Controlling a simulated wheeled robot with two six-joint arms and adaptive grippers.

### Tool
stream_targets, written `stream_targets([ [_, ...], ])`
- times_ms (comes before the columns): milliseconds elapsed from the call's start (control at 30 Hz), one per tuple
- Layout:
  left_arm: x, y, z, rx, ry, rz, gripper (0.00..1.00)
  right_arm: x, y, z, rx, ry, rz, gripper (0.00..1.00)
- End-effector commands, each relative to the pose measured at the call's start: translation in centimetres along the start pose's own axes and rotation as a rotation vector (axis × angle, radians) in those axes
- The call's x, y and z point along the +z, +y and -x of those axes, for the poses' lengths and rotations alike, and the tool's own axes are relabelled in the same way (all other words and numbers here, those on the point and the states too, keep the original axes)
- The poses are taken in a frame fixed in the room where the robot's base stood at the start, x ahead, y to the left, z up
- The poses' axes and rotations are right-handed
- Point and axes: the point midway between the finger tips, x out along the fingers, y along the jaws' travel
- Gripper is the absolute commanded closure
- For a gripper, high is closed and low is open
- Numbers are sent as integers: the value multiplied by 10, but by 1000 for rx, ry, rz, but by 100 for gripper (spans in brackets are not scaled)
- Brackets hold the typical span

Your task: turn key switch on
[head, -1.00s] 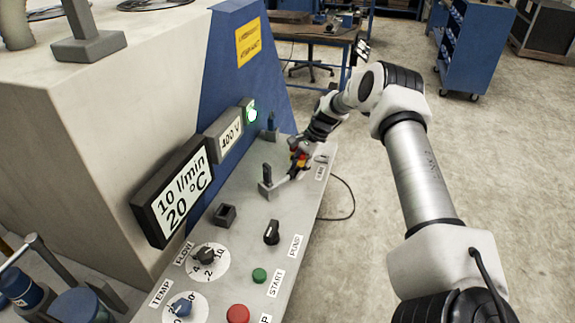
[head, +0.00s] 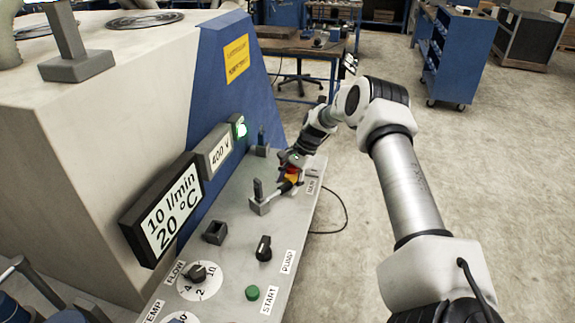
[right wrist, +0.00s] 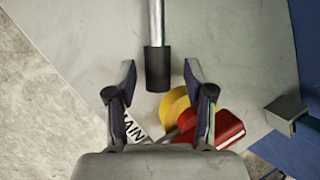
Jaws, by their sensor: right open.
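My right gripper (head: 290,176) is over the far end of the sloped grey control panel. In the right wrist view its two fingers (right wrist: 159,75) are open. A metal rod with a black grip (right wrist: 157,72) shows between them, not clamped; its depth is unclear. In the head view the rod runs from a small grey block (head: 260,207) towards the gripper. A red and yellow switch (right wrist: 222,126) labelled MAIN is close beside the fingers, partly hidden by the gripper. A black knob (head: 264,248) is beside the PUMP label. I cannot tell which part is the key switch. My left gripper is out of view.
The panel also has a black socket-like block (head: 215,232), a green START button (head: 252,293) and a FLOW dial (head: 198,274). Displays (head: 160,212) stand along its left, against the machine. Open floor lies right of the panel, with a loose cable (head: 345,215).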

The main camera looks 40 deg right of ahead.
Motion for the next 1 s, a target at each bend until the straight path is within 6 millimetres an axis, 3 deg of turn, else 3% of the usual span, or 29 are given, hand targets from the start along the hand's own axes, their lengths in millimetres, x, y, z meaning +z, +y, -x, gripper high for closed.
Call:
stream_targets([
  [167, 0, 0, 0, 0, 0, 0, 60, 0, -2, 28, -7, -1, 0, 47],
  [400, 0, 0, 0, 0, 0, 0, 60, 0, -2, 90, -6, -1, 1, 47],
  [500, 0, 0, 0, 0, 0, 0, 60, 0, -2, 107, -4, 0, 0, 47],
  [633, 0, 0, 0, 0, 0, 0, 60, 0, -1, 117, -1, 0, 0, 47],
  [1000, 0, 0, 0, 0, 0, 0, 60, 0, -1, 118, -1, 0, 0, 47],
])
